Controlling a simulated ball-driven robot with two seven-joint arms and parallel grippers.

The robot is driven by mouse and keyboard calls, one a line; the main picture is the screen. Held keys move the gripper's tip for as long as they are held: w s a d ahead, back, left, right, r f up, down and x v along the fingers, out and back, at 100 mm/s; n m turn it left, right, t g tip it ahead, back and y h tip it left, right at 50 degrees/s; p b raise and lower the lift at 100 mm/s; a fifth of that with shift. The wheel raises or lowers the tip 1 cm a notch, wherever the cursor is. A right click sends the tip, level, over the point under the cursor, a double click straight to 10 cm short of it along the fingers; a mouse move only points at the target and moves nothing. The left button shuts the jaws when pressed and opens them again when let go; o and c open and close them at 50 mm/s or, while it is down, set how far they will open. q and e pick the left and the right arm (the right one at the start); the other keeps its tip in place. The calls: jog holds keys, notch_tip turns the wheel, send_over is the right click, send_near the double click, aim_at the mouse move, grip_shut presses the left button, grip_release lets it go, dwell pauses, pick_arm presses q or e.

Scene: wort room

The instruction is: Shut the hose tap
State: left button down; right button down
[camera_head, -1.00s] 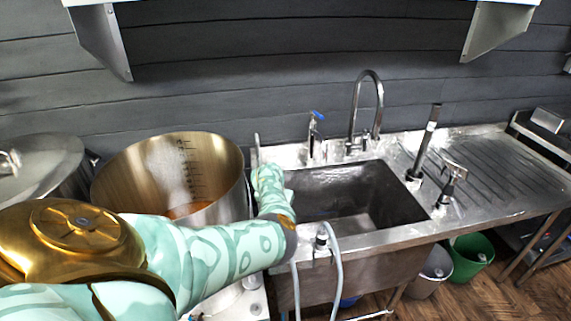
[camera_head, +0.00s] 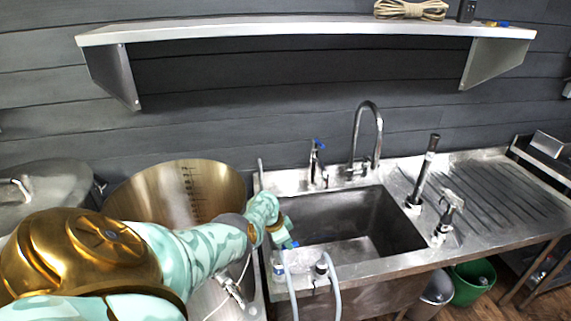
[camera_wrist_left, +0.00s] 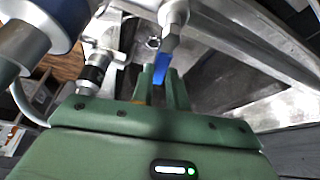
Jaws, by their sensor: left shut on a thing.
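A blue lever (camera_wrist_left: 161,68) shows between the fingers of my left gripper (camera_wrist_left: 161,88) in the wrist view, below a bright metal fitting (camera_wrist_left: 173,22). In the head view my left gripper (camera_head: 284,238) is at the sink's front left corner, pointing down, shut on this blue lever (camera_head: 293,244). The tap body is mostly hidden by the gripper. A pale grey hose (camera_head: 336,288) hangs over the sink's front edge just right of the gripper, with a dark-collared fitting (camera_head: 321,267) at its top. My right gripper is not in view.
The steel sink (camera_head: 405,232) has a curved faucet (camera_head: 378,140) and a second blue-handled tap (camera_head: 315,160) at its back. A large brass-coloured pot (camera_head: 205,180) stands left. A drainboard (camera_head: 515,190) lies right. A shelf (camera_head: 300,30) hangs above, and a green bucket (camera_head: 470,283) stands below.

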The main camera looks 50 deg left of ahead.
pick_arm(q)
jog(key=shift+d+m+h, duration=0.25)
jog(key=shift+m+h, duration=0.05)
jog(key=shift+m, duration=0.5)
jog(key=c, duration=1.4)
grip_release()
jog(key=shift+d, duration=0.15)
jog(key=shift+s+r, duration=0.1)
notch_tip(320, 180, up, 3)
jog(key=p, duration=0.2)
jog(key=shift+r+p, duration=0.1)
jog(key=shift+p, duration=0.25)
jog(key=shift+s+d+r+p, duration=2.45)
jog(key=shift+d+p, duration=0.1)
jog(key=shift+p, duration=1.35)
jog(key=shift+s+d+r+p, duration=2.35)
jog(key=shift+d+p, duration=0.2)
jog(key=shift+p, duration=1.3)
